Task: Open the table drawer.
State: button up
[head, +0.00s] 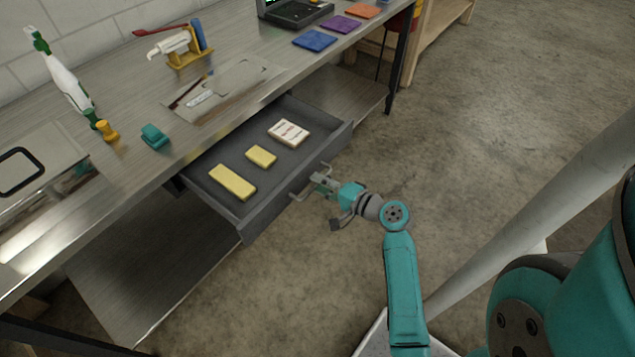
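The table drawer (222,165) is dark grey and stands pulled out from under the steel-topped table (115,165). The drawer's handle (297,195) is a pale bar on the front panel. My gripper (318,181) is at the right part of this handle, in front of the drawer. The fingertips overlap the handle and are too small to tell whether they are closed around it.
On the tabletop are a teal object (154,136), a yellow stand with a tool (185,45), a white-and-green bottle-like tool (68,85) and coloured square pads (314,40). A lower shelf (150,270) runs beneath. The concrete floor (480,120) to the right is clear.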

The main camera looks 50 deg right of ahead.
jog(key=v, duration=0.6)
dwell(0.6)
jog(key=s+a+f+n+g+h, duration=0.15)
jog(key=s+a+f, duration=0.25)
jog(key=a, duration=0.4)
jog(key=s+a+f+n+g+h, duration=0.1)
jog(key=s+a+f+n+g, duration=0.15)
jog(key=s+a+f, duration=0.4)
jog(key=s+a+r+n+t+y, duration=0.1)
jog(key=s+a+r+n, duration=0.4)
jog(key=s+r+n, duration=0.1)
jog(key=s+a+r+n+t+y, duration=0.1)
jog(key=s+a+r+n, duration=0.4)
jog(key=r, duration=0.5)
jog(key=s+n+t, duration=0.1)
jog(key=s+n, duration=0.1)
jog(key=shift+s+n, duration=0.3)
jog(key=shift+s, duration=0.05)
